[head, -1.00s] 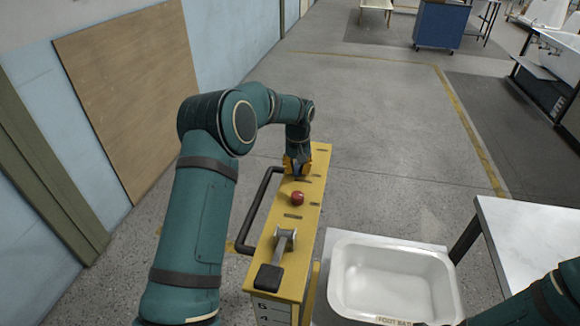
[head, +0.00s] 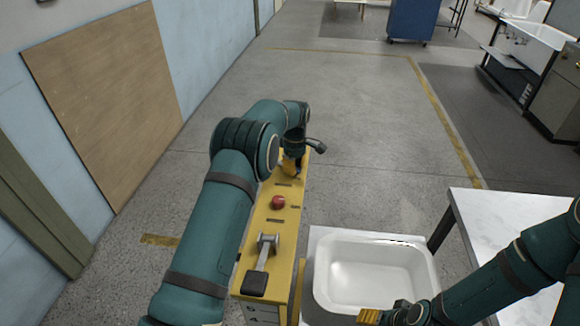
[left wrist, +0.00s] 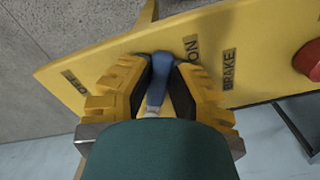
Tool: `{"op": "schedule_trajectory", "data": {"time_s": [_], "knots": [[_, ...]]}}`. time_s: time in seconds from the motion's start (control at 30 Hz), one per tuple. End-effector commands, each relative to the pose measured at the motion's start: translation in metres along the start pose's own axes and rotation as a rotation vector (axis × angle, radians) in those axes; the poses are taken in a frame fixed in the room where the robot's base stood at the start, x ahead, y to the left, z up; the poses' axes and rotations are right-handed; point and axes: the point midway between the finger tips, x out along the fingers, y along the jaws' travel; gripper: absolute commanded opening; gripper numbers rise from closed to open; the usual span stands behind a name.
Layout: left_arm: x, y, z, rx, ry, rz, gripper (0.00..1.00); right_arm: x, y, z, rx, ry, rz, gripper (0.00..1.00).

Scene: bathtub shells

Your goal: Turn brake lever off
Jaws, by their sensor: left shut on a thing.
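The brake lever is a short lever with a blue grip (left wrist: 160,78), in the left wrist view. It stands on the yellow console (head: 268,205), beside the labels ON and BRAKE; another label, apparently OFF, lies further left on the panel. My left gripper (left wrist: 157,85) is shut with its yellow fingers on either side of the blue grip. In the head view my left gripper (head: 292,166) is at the far end of the console and hides the lever. My right gripper (head: 372,316) shows only partly at the bottom edge, over the front of the white basin.
A wall with a wooden board (head: 105,100) is left.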

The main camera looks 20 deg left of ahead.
Motion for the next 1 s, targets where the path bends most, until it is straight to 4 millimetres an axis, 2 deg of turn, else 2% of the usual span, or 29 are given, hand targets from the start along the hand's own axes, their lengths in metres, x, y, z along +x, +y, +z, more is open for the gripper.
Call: {"op": "schedule_trajectory", "data": {"time_s": [0.2, 0.5, 1.0], "knots": [[0.003, 0.012, 0.0, -0.19, -0.001, -0.006, 0.0, -0.009, -0.003, -0.001, 0.0, -0.001, -0.002, 0.6], [0.004, 0.024, -0.004, -0.385, -0.002, -0.007, 0.0, -0.014, -0.005, -0.002, 0.0, -0.001, -0.003, 0.6], [0.003, 0.03, -0.007, -0.487, -0.002, -0.006, 0.0, -0.016, -0.005, -0.002, 0.0, -0.001, -0.004, 0.6]]}}
